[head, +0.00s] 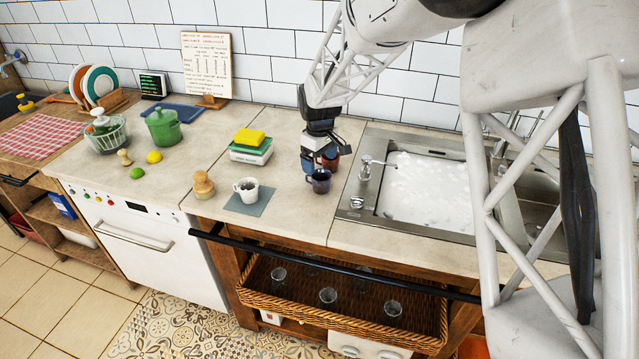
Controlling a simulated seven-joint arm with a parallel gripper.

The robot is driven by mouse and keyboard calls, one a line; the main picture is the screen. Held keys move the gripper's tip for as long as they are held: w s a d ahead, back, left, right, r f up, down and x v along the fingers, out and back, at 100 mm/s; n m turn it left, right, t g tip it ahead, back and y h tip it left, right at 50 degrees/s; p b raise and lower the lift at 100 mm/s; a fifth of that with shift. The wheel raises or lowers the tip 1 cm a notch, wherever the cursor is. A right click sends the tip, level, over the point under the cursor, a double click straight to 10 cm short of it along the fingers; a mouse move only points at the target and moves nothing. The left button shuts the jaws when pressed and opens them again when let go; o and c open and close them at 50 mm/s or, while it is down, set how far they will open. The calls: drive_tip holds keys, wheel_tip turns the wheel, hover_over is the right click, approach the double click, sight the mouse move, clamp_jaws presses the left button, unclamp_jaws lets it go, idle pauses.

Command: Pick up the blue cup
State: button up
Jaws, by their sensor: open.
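A dark blue cup (319,182) stands upright on the worktop, left of the sink. A reddish-brown cup (331,160) stands just behind it, partly hidden by my gripper. My gripper (317,153) points down from above, right behind the dark blue cup in the picture, and is open. A small bluish patch shows at the left side of the gripper; I cannot tell whether it is another cup. I cannot tell whether the fingers touch either cup.
The sink (377,210) with its soap dispenser (365,168) is close on the right. Left are a white mug (246,189) on a grey-green mat (262,203), a wooden brush (203,186), and a scale (251,153) with yellow and green sponges. The tiled wall is behind.

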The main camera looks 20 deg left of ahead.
sight(320, 178)
drive_tip(key=shift+f, duration=1.15)
drive_tip(key=shift+f, duration=2.6)
drive_tip(key=shift+w, duration=0.1)
drive_tip(key=c, duration=1)
drive_tip(key=shift+c, duration=0.2)
drive_tip(key=shift+r, duration=0.15)
